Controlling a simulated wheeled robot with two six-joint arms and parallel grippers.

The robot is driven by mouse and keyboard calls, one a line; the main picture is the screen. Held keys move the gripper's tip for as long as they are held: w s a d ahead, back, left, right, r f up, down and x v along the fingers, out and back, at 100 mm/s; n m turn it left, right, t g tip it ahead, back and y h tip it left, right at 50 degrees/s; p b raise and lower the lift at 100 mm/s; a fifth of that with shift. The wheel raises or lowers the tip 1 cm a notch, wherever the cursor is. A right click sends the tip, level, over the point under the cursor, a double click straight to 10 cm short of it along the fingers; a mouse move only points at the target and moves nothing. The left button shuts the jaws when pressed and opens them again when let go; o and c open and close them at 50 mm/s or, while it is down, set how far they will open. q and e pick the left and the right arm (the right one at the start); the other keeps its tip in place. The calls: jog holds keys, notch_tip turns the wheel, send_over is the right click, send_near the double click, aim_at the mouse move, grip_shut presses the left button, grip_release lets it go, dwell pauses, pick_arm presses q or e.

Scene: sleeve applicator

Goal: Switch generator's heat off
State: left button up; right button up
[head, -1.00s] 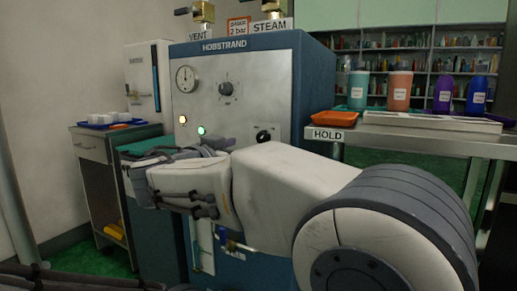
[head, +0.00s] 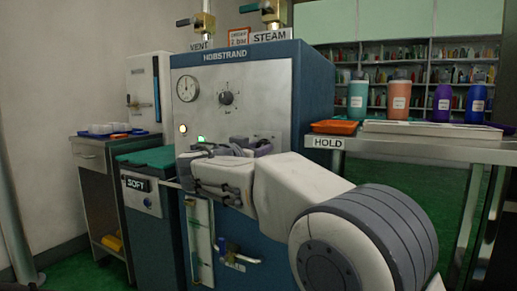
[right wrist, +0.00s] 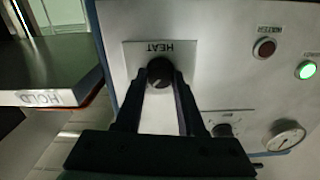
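The generator is a blue cabinet (head: 317,95) with a pale front panel (head: 262,100), marked HOBSTRAND. The black heat knob (right wrist: 160,72) shows in the right wrist view below an upside-down HEAT label. My right gripper (right wrist: 161,78) has one dark finger on each side of the knob, closed in close against it. In the head view my right gripper (head: 255,147) is at the panel's lower right and hides the knob. The knob's pointer setting cannot be read. A green lamp (right wrist: 306,70) is lit; a red lamp (right wrist: 264,48) looks dark. My left gripper is not in view.
A gauge (head: 187,88) and another knob (head: 227,97) sit higher on the panel. A steel table (head: 420,148) marked HOLD stands close at right, with an orange tray (head: 334,127) and several bottles. A box marked SOFT (head: 140,190) stands at left.

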grip_shut()
jog(key=shift+a+n+p, duration=0.1)
jog(key=shift+n+p, duration=1.3)
jog(key=shift+n, duration=7.6)
jog(key=shift+f, duration=0.1)
jog(key=o, duration=0.7)
grip_release()
